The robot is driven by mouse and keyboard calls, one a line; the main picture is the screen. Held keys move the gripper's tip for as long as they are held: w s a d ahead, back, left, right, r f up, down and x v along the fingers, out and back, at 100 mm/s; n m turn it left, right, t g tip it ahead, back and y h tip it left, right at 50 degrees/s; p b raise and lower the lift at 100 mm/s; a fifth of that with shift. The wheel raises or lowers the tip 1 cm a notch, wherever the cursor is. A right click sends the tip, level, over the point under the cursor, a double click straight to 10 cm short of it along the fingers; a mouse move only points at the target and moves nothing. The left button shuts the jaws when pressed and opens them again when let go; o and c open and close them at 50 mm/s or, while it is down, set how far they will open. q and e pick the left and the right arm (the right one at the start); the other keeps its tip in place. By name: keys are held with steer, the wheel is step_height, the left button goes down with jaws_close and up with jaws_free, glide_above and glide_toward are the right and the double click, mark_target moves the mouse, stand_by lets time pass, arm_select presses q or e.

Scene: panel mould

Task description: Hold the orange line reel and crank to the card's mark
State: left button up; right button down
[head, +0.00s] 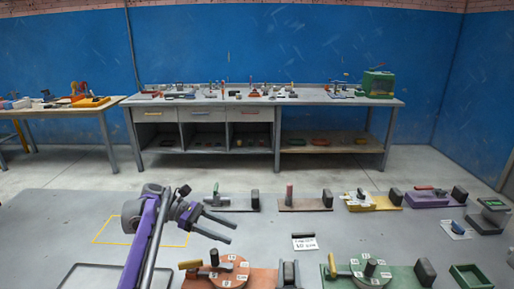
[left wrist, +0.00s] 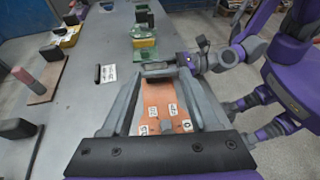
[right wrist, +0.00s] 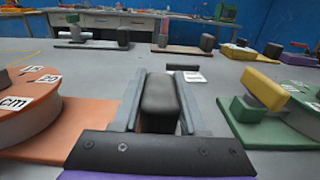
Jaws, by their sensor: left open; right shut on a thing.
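The orange line reel (head: 230,272) is a disc with white number labels on an orange base, at the bottom of the head view. It has a dark upright knob (head: 214,257) and a yellow piece (head: 190,265) on the left. My left gripper (head: 230,230) is open and empty above and behind the reel. The left wrist view shows the labelled orange surface (left wrist: 165,105) between its fingers. My right gripper (right wrist: 160,78) is shut on the black block (right wrist: 158,105) at the base's right end. A small white card (head: 304,243) lies behind; its print is hard to read.
A green reel (head: 370,272) on a green base is to the right, with a green tray (head: 470,275) beyond. Several similar fixtures stand in a row behind. A workbench (head: 270,101) stands along the blue wall.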

mark_target(216, 257)
arm_select(q)
steer(key=f+h, duration=0.1)
steer(key=f, duration=0.2)
steer(key=s+f+g+h, duration=0.1)
steer(key=f, duration=0.2)
steer(key=s+f+m+h, duration=0.1)
steer(key=f, duration=0.2)
steer(key=shift+a+f+h, duration=0.15)
steer(key=shift+a+h, duration=0.1)
steer(key=shift+h, duration=0.15)
steer(key=shift+r+n+t, duration=0.2)
steer(key=shift+n+t, duration=0.3)
steer(key=n+t, duration=0.2)
steer(key=t, duration=0.2)
steer(key=shift+s+d+n, duration=0.25)
steer(key=shift+n, duration=0.15)
steer(key=n+t, duration=0.1)
steer(key=t, duration=0.1)
steer(key=n+t+y, duration=0.1)
steer(key=n+t, duration=0.2)
steer(key=t, duration=0.2)
steer(key=shift+s+d+y, duration=0.1)
steer(key=shift+d+y, duration=0.3)
steer(key=n+t+y, duration=0.2)
steer(key=n+t, duration=0.1)
steer(key=shift+d+t, duration=0.2)
steer(key=shift+t, duration=0.1)
steer(key=v, duration=1.2)
steer(key=shift+r, duration=0.2)
